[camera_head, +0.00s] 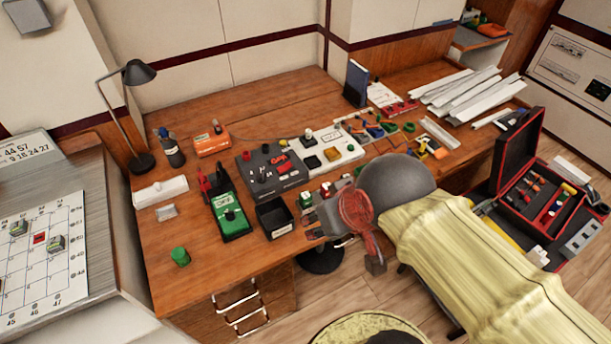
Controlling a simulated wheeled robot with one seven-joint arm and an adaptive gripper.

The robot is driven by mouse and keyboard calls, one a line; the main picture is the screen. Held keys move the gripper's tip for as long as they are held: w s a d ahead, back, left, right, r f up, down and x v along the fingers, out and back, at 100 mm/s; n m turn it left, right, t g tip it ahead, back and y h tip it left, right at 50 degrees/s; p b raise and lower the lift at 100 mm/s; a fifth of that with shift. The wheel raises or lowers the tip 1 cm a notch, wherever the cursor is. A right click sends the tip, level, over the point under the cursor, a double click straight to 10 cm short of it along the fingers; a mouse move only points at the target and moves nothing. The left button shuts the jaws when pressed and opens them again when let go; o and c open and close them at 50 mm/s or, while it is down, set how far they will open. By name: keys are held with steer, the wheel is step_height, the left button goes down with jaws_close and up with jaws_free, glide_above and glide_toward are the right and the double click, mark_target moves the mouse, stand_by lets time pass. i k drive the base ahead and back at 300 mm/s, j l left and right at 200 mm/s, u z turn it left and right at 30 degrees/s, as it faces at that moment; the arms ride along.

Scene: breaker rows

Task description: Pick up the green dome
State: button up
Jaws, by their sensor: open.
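The green dome (181,257) is a small green knob-like piece. It stands alone on the wooden desk (215,272), near the desk's front left corner. Nothing touches it, and bare wood lies around it.
A green device (231,217), a black open box (273,217) and a white block (160,191) stand behind or right of the dome. A black lamp (139,73) stands at the back left. A gridded board (40,255) lies left.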

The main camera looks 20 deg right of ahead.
mark_target(181, 257)
steer(key=k+j+z, duration=0.1)
steer(key=j, duration=0.25)
steer(key=k+j+z, duration=0.1)
steer(key=j, duration=0.3)
steer(key=k+j+z, duration=0.1)
steer(key=k+j, duration=0.15)
steer(key=k+j+z, duration=0.1)
steer(key=j, duration=0.3)
steer(key=k, duration=0.05)
